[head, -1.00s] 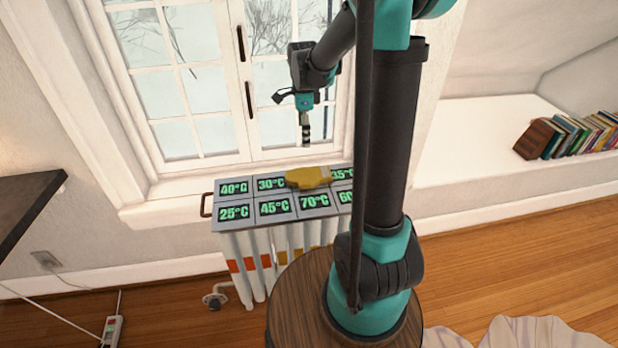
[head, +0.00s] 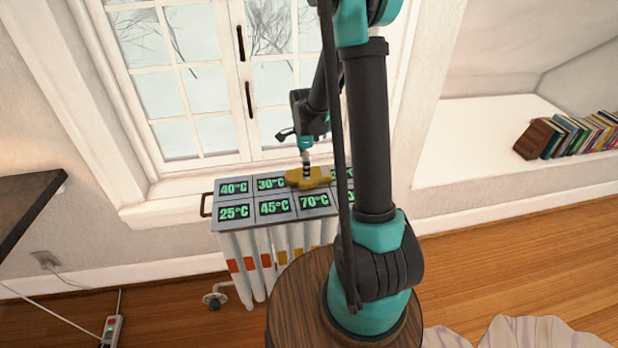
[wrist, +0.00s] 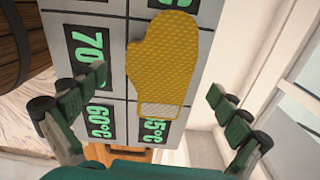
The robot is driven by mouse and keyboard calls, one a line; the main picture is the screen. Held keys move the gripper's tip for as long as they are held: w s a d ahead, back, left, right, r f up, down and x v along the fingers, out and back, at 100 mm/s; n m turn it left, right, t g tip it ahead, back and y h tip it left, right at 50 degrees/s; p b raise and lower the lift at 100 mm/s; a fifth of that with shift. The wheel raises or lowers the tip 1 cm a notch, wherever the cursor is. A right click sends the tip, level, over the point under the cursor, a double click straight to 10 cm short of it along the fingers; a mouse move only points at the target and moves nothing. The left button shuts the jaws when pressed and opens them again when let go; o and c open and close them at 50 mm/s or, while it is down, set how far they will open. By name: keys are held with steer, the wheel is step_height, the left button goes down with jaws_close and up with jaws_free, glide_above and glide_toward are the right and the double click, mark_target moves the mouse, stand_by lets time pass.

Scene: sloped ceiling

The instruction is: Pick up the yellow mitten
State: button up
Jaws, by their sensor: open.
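The yellow mitten (head: 311,178) lies on top of the grey panel of temperature labels (head: 236,197), by its back row, in the head view. In the wrist view the mitten (wrist: 162,66) lies flat with its pale cuff toward my gripper. My gripper (head: 307,166) is right over the mitten in the head view. In the wrist view my gripper (wrist: 160,95) has its two fingers wide apart, one on each side of the mitten's cuff end. The fingers hold nothing. Whether the fingertips touch the panel cannot be told.
The panel tops a white radiator (head: 262,256) under a window (head: 210,80). My arm hides the panel's right end. A round wooden stool top (head: 300,300) stands in front. Books (head: 570,135) stand on a ledge at the right. A dark shelf edge (head: 30,205) is at the left.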

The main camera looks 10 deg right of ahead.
steer(key=shift+f, duration=1.85)
steer(key=c, duration=1.1)
steer(key=shift+r, duration=0.1)
